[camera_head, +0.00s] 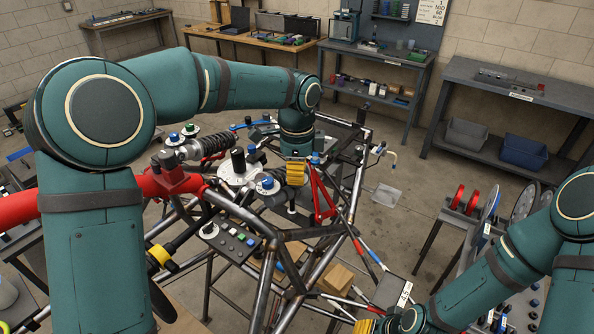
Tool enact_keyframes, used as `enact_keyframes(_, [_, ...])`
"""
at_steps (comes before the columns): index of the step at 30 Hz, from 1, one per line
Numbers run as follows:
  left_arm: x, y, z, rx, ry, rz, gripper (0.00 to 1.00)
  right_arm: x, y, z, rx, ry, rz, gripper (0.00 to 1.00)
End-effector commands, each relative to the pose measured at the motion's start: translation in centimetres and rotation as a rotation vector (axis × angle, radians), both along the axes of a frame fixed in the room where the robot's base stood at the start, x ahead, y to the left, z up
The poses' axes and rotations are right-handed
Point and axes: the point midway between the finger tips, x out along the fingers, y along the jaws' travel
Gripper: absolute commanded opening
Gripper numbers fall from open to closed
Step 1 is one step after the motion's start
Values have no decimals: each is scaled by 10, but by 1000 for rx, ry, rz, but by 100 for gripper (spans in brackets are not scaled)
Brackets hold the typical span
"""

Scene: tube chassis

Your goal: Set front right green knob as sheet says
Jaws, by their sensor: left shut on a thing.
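My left gripper (296,172) points down over the right part of the tube chassis (340,222). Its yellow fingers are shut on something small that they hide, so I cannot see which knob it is. A blue knob (267,182) shows just left of the fingers, and another blue knob (316,157) shows to their right. The sheet (432,10) hangs on the back wall, cut by the top edge. My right gripper (365,326) is mostly cut off below.
A button panel (230,238) sits on the chassis front. A red bar (160,183) crosses at left. Red and blue discs (488,218) stand at right. Open floor lies between chassis and back benches.

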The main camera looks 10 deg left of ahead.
Motion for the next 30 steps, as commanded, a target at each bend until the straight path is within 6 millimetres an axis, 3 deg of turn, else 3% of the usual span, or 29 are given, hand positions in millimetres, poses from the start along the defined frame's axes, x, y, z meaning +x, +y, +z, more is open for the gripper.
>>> enact_keyframes(7, [0,0,0,0,0,1,0,0,0,0,0,0,0,47])
enact_keyframes(8, [0,0,0,0,0,1,28,0,0,0,0,0,0,47])
enact_keyframes(10, [0,0,0,0,0,1,52,0,0,0,0,0,0,47])
enact_keyframes(11, [0,0,0,0,0,1,57,0,0,0,0,0,0,47])
enact_keyframes(23, [0,0,6,-1,-1,2,57,0,0,0,0,0,0,47])
enact_keyframes(30, [1,0,47,-1,-5,3,57,0,0,0,0,0,0,47])
